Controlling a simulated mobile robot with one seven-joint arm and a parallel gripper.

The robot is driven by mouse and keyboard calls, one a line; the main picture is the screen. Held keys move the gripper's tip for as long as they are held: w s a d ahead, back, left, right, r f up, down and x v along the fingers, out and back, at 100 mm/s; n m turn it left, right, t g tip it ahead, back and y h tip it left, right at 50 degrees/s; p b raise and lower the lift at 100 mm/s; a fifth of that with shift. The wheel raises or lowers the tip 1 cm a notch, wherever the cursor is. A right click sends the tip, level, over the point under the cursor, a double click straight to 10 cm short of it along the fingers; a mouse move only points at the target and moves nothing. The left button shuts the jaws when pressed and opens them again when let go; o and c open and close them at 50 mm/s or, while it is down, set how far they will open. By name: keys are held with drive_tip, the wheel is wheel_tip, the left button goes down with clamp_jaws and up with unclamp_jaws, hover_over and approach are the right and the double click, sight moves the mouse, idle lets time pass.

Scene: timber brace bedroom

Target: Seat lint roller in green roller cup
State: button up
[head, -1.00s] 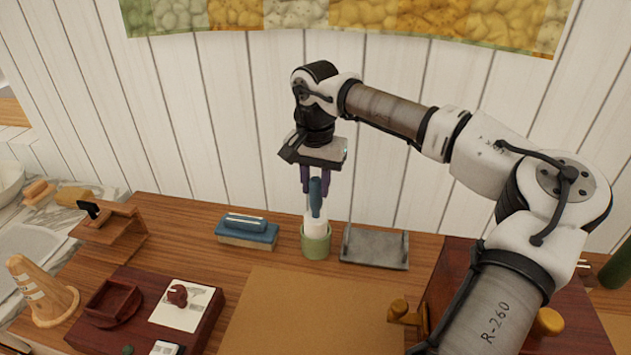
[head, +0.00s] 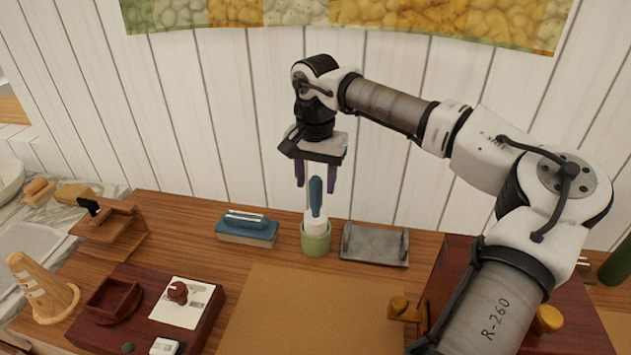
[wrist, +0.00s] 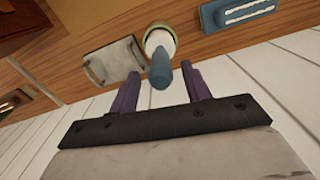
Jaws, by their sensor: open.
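The lint roller stands upright with its white roller end down in the green roller cup (head: 316,243) and its blue handle (head: 315,194) up. The lower part of the roller is hidden inside the cup. My gripper (head: 315,184) is open above the cup, with its purple fingers apart on either side of the top of the handle. In the wrist view the lint roller (wrist: 161,66) shows between and beyond the open fingers, in the cup (wrist: 150,28). I see gaps between the fingers and the handle.
A blue-topped brush (head: 247,229) lies left of the cup, and a grey metal tray (head: 374,246) sits close on its right. A tan mat (head: 300,310) lies in front. A dark red box (head: 205,325) is at front left. The white plank wall is close behind.

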wheel_tip(320, 180, up, 11)
drive_tip(key=b, duration=0.1)
drive_tip(key=shift+r, duration=0.15)
